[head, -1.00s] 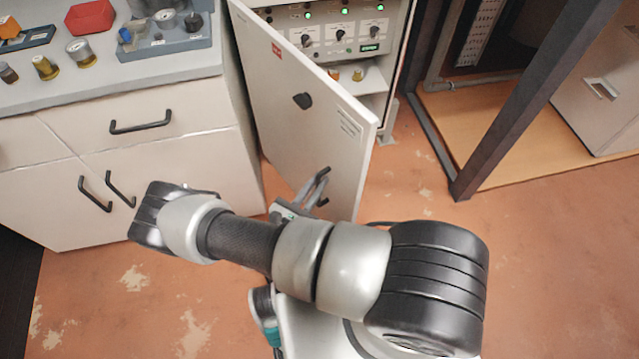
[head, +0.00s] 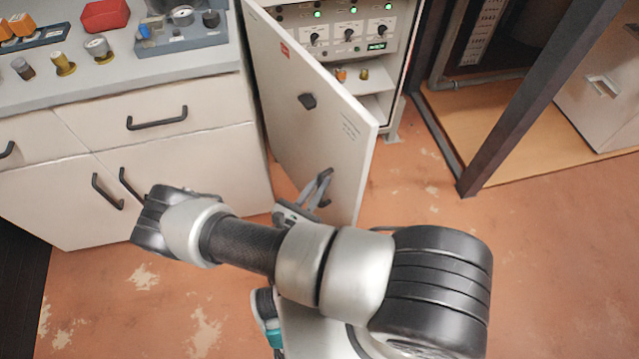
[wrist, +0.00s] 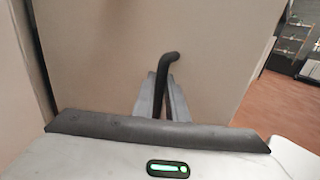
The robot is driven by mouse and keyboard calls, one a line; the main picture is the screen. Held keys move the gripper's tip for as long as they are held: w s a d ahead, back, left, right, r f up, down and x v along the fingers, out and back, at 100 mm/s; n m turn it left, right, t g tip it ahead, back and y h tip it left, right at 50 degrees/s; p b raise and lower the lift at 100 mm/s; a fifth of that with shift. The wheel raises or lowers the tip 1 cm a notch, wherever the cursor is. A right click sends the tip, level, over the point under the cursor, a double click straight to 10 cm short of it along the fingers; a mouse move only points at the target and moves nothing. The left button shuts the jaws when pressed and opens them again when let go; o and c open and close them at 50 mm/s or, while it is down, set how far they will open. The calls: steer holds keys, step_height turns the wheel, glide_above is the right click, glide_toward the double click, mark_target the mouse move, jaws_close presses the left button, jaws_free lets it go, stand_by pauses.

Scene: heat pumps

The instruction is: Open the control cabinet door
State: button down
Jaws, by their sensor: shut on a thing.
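My gripper (head: 319,185) is shut on this handle. In the wrist view the black handle (wrist: 167,75) stands between my two grey fingers (wrist: 162,97), with the door panel (wrist: 110,60) behind it. Inside the control cabinet (head: 345,30), knobs, green lights and a shelf show.
A dark frame post (head: 540,95) stands to the right. The floor (head: 420,210) between the door and the post is clear.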

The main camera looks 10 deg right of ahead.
steer(key=shift+w+a+r, duration=0.1)
steer(key=shift+w+a, duration=0.15)
steer(key=shift+w, duration=0.05)
steer(key=c, duration=2)
jaws_free()
steer(key=shift+c, duration=0.2)
steer(key=shift+s+d, duration=0.15)
steer(key=p+v, duration=0.1)
steer(key=v, duration=1.6)
steer(key=shift+s, duration=0.2)
